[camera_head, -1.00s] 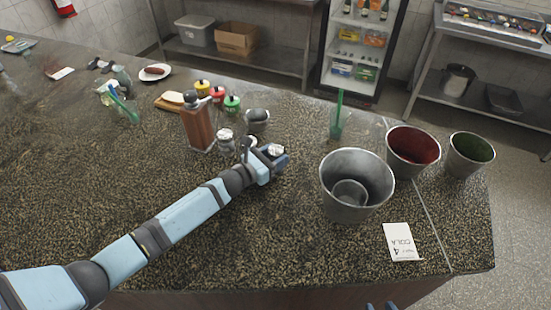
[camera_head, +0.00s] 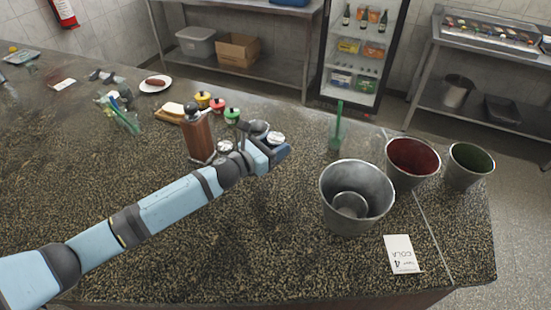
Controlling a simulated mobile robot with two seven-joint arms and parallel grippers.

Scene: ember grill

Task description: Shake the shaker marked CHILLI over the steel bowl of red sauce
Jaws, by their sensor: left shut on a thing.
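My left gripper (camera_head: 279,154) is shut on a small shaker with a silver cap (camera_head: 276,138). The gripper hides most of its body, and no CHILLI marking can be read. The shaker appears above the counter, left of the large steel bucket. The steel bowl with a red inside (camera_head: 399,176) stands farther right, apart from the gripper. Another silver-capped shaker (camera_head: 225,147) stands behind my left arm, beside the wooden mill. My right gripper is not in view.
A large steel bucket (camera_head: 345,223) holding a smaller vessel stands between my left gripper and the red bowl. A green-lined bowl (camera_head: 462,182) is at the right. A glass with a green straw (camera_head: 336,140) stands behind. A COLA card (camera_head: 401,254) lies in front.

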